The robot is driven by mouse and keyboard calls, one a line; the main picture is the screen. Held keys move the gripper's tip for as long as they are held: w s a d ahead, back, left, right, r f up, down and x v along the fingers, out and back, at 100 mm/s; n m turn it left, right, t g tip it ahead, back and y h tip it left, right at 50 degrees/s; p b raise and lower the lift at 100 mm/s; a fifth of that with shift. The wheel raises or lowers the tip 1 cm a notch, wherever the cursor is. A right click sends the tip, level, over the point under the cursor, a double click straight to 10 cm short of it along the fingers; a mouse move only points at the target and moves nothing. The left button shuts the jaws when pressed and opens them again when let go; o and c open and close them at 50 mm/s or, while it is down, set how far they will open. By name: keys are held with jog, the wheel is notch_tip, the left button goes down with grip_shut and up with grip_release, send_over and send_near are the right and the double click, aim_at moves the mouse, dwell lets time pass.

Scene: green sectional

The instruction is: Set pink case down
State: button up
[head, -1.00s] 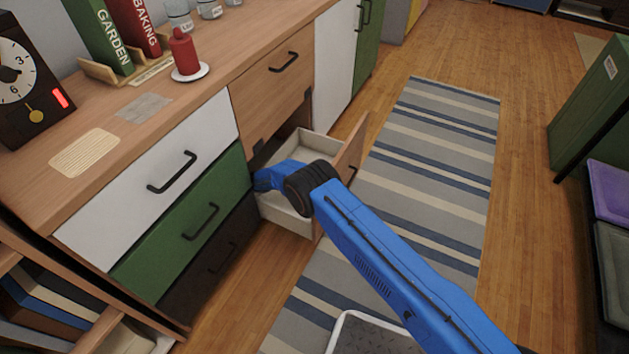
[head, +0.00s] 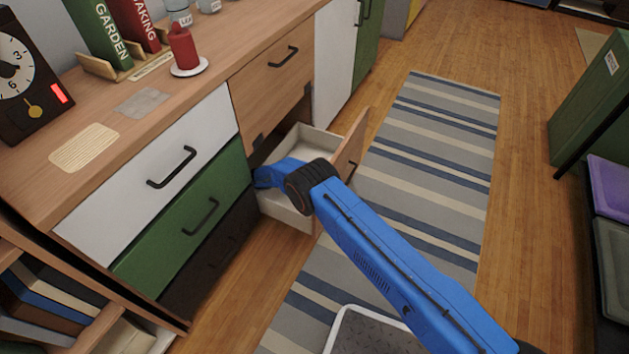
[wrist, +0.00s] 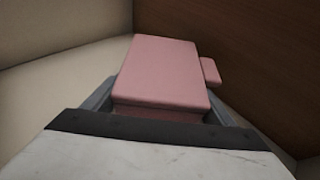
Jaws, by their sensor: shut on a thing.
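The pink case (wrist: 165,72) is in the wrist view, a box with a small tab on its right side. My gripper (wrist: 160,105) is shut on it, with a grey finger on each side. The case is inside the open drawer (head: 290,212), between a pale wall and a brown wooden panel. I cannot tell whether it touches the drawer floor. In the head view my blue arm reaches into the drawer and the case and fingers are hidden.
The drawer's wooden front (head: 350,150) stands out over the striped rug (head: 440,150). A wooden counter (head: 215,75) above holds a red candle (head: 183,48), books and a clock (head: 25,85). Green (head: 190,225) and white drawers (head: 160,160) are closed at left.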

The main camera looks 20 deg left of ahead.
jog(key=shift+f, duration=0.35)
jog(key=o, duration=1.3)
